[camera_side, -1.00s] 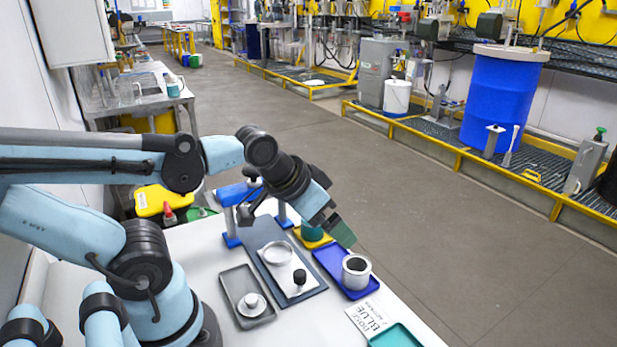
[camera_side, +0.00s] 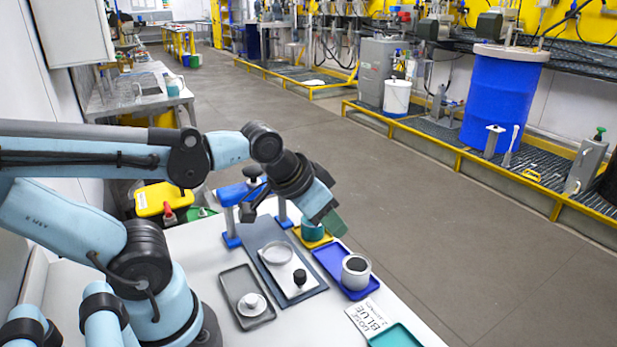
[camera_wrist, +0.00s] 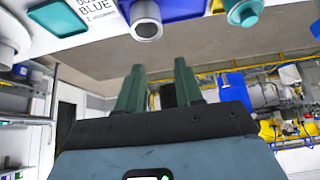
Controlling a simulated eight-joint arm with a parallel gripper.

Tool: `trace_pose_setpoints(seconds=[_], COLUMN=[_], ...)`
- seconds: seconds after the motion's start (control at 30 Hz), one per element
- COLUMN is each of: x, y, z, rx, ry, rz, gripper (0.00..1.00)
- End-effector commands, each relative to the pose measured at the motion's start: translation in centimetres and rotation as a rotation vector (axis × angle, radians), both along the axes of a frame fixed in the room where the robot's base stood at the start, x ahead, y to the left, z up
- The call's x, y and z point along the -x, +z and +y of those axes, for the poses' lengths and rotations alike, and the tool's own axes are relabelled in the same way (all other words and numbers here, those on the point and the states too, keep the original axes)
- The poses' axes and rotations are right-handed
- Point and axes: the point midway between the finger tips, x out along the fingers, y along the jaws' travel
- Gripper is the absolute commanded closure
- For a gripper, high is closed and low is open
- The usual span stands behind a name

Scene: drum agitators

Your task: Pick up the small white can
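The small white can (camera_side: 356,272) stands upright on the blue tray (camera_side: 331,262) near the right edge of the white table. Its top looks dark inside. In the wrist view the can (camera_wrist: 146,20) shows at the top, left of centre, beyond my fingertips.
A teal container (camera_side: 312,231) stands on a yellow tray behind the blue one. A grey tray (camera_side: 234,283) holds a weight-like piece. A scale-like plate (camera_side: 284,260) lies mid-table. A printed card (camera_side: 368,318) and teal tray (camera_side: 396,337) lie in front of the can.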

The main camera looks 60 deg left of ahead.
Motion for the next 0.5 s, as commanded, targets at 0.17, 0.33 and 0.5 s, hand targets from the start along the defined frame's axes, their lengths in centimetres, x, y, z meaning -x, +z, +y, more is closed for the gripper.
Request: trace_pose_setpoints(seconds=[0.17,0.33,0.5], x=[-1.4,-3.2,-4.8], y=[0.7,0.8,0.4], z=[-1.0,-2.3,-3.6], rx=[-0.029,-0.063,-0.092], ry=[-0.076,-0.177,-0.272], rz=[0.128,0.29,0.441], gripper=[0.64,0.64,0.64])
